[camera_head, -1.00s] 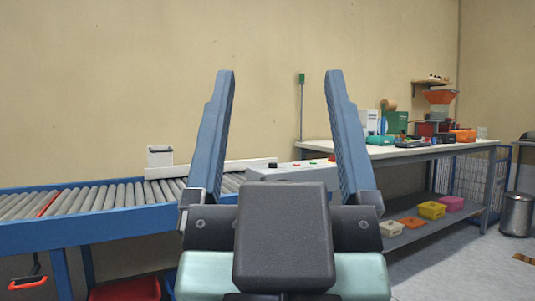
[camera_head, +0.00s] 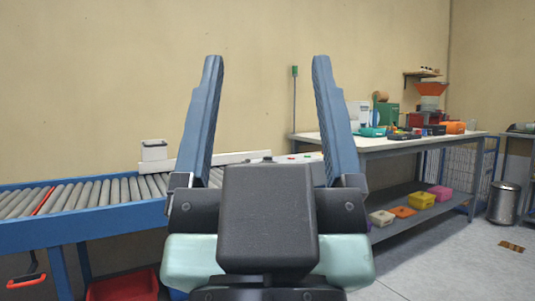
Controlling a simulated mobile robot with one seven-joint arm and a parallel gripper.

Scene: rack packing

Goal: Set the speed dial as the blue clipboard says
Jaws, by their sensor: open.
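My gripper (camera_head: 268,62) is open and empty, raised in the middle of the view with its two blue fingers spread apart. Behind it, at the right end of the roller conveyor (camera_head: 30,236), is a grey control box (camera_head: 302,161) with small red and green buttons on top. My gripper hides much of this box, and a dark knob-like part (camera_head: 267,159) shows just above the wrist. I cannot tell whether that part is the speed dial, or read any setting. I do not make out a blue clipboard.
A workbench (camera_head: 400,147) at the right holds several bins, tools and machines, with coloured boxes on its lower shelf. A metal waste bin (camera_head: 503,203) stands on the floor at far right. A red crate (camera_head: 125,286) sits under the conveyor. The right floor is mostly clear.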

